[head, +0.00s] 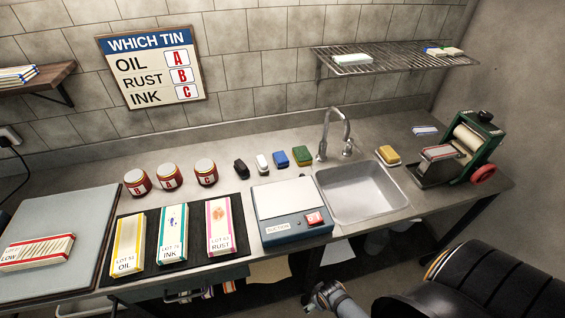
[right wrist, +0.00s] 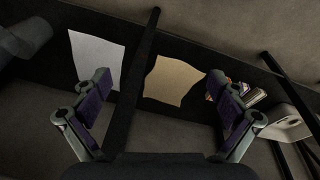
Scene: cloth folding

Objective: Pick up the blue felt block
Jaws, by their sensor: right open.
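The blue felt block (head: 281,159) stands on the counter behind the suction plate, between a white block (head: 262,163) and a green block (head: 301,156). It looks upright and nothing touches it. My right gripper (right wrist: 158,90) is open and empty in the right wrist view. It is low, facing the dark space under the counter, away from the block. The block does not show in the right wrist view. My left gripper is not in view.
A black block (head: 240,169) is left of the white one. The suction plate (head: 290,197) stands in front. The tap (head: 334,128) and sink (head: 362,193) are to the right. Tins (head: 170,177) stand to the left. Paper sheets (right wrist: 98,58) lie below the counter.

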